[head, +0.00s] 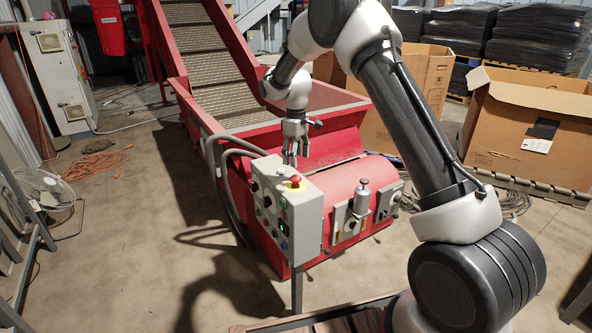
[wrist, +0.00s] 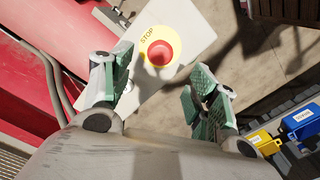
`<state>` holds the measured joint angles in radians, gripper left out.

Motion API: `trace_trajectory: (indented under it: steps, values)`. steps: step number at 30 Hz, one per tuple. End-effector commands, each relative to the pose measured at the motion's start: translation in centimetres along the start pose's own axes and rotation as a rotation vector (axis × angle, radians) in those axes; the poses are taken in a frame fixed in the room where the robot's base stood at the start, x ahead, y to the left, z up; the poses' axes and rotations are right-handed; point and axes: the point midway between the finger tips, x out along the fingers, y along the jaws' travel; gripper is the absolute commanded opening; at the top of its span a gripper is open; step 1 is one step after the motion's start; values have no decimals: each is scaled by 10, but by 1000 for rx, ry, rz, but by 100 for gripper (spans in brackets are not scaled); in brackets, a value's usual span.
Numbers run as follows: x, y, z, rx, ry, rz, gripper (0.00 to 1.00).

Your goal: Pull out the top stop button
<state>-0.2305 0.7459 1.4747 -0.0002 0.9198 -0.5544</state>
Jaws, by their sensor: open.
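The top stop button (head: 295,180) is a red mushroom head on a yellow ring, on top of the grey control box (head: 303,222). In the wrist view the red stop button (wrist: 159,53) sits at the centre of a round yellow label (wrist: 182,38) marked STOP. My gripper (head: 292,152) points down above the box top. In the wrist view my gripper (wrist: 158,92) is open, its two green-padded fingers apart on either side, below the button in the picture. Nothing is between the fingers, and they do not touch the button.
The box stands on a post before a red conveyor machine (head: 340,190). Grey hoses (head: 228,150) run close behind the box's left side. A second panel with a grey cylinder (head: 361,197) is to its right. Cardboard boxes (head: 530,125) stand farther back.

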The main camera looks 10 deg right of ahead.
Motion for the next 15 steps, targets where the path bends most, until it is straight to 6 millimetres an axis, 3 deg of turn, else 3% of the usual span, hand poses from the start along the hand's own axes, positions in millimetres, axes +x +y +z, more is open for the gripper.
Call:
trace_trajectory:
  steps: [6, 15]
  values:
    - [-29, 0, 0, 0, 1, 0, 60]
    - [-33, 0, 0, 0, -1, 0, 60]
